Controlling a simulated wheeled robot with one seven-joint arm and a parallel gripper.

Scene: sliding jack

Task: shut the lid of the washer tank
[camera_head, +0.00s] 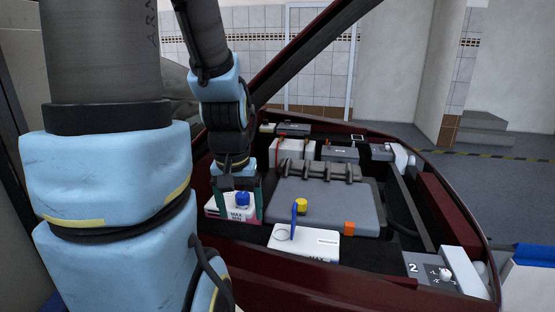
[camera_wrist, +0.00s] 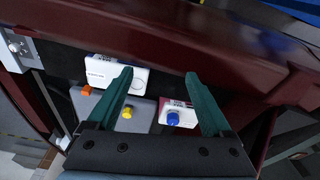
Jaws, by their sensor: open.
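A white tank (camera_head: 312,244) stands at the front of the engine bay. Its round opening is uncovered, and a thin blue lid (camera_head: 294,222) stands upright beside the opening. In the wrist view the tank (camera_wrist: 123,76) is near the left finger, and its lid shows only edge-on. My gripper (camera_head: 241,212) is open, with dark green fingers pointing down, to the left of the upright lid and apart from it. It is over a second white tank (camera_head: 217,207) with pink fluid and a blue cap (camera_head: 243,199). In the wrist view the gripper (camera_wrist: 158,75) has nothing between its fingertips.
A grey engine cover (camera_head: 328,203) with a yellow cap (camera_head: 301,205) lies behind the front tank. The dark red front edge (camera_head: 270,268) of the car borders the bay. A raised hood strut edge (camera_head: 305,52) slants above. A latch panel marked 2 (camera_head: 428,272) is at right.

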